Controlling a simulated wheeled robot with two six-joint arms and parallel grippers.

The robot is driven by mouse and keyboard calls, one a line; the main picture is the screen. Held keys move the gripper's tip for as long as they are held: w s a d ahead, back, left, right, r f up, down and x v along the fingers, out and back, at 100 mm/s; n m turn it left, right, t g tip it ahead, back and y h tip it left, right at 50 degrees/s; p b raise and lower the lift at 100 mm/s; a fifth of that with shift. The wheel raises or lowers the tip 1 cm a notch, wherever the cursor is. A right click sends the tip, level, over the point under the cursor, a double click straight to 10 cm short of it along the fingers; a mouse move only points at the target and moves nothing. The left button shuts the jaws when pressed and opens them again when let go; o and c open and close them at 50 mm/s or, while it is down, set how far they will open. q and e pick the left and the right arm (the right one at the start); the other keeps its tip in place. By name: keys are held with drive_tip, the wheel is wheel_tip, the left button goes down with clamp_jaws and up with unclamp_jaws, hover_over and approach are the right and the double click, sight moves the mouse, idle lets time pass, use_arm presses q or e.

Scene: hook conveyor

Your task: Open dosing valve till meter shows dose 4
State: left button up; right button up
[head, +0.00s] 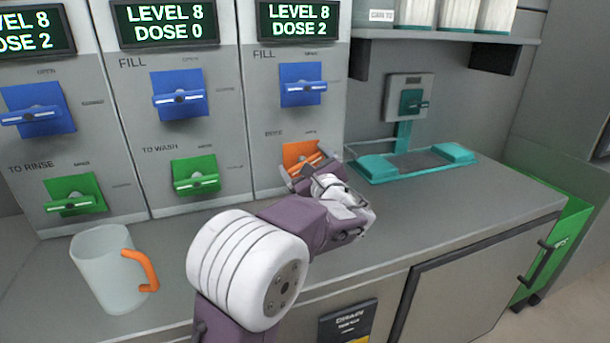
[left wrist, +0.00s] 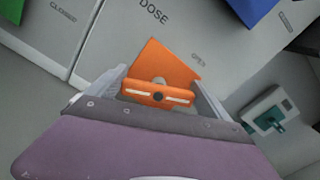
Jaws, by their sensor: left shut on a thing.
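The orange dosing valve (head: 301,155) is at the bottom of the right-hand panel, below a blue valve (head: 302,85). The meter (head: 298,22) above that panel reads LEVEL 8, DOSE 2. My left gripper (head: 314,172) is at the orange valve, shut on its handle. In the left wrist view the orange handle (left wrist: 158,95) lies between the two fingers, with the orange plate (left wrist: 160,66) behind it and the label DOSE above. My arm hides part of the valve in the head view. My right gripper is not in view.
Green valves (head: 195,175) and blue valves sit on the other panels. A clear jug (head: 104,270) with an orange handle stands on the counter at left. A teal scale (head: 410,162) sits at right, under a shelf. The counter's middle front is mostly free.

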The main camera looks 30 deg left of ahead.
use_arm(q)
drive_tip(key=n+b, duration=0.4)
drive_tip(key=b, duration=0.1)
drive_tip(key=shift+s+f, duration=0.1)
drive_tip(key=shift+f, duration=0.3)
drive_tip(key=shift+a+r+n+b, duration=0.1)
drive_tip(key=shift+r+n+b, duration=0.05)
drive_tip(key=shift+n+b, duration=0.95)
drive_tip(key=o, duration=1.1)
drive_tip(key=shift+r, duration=0.1)
